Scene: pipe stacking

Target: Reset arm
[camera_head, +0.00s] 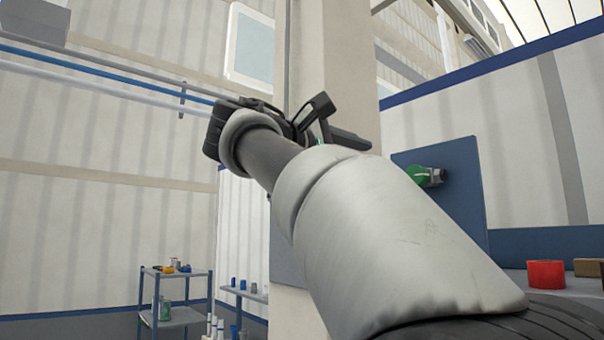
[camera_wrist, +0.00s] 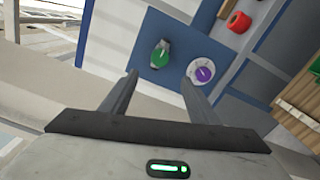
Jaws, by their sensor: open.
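My gripper (camera_wrist: 160,92) shows in the wrist view with its two dark fingers spread apart and nothing between them. In the head view my gripper (camera_head: 335,122) is raised at the end of my arm, near a beige column, partly hidden by my own arm links. Beyond the fingers in the wrist view, a blue panel (camera_wrist: 183,35) carries a green fitting (camera_wrist: 160,54) and a round white piece with a purple centre (camera_wrist: 201,72). In the head view the green fitting (camera_head: 426,177) sticks out from the blue panel (camera_head: 470,190); the purple piece is hidden there.
A red roll (camera_head: 546,274) sits on a surface at the right, and it also shows in the wrist view (camera_wrist: 238,22). A shelf cart (camera_head: 176,321) and a table (camera_head: 246,294) with small blue items stand at the lower left. Pipes (camera_head: 90,78) run along the left wall.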

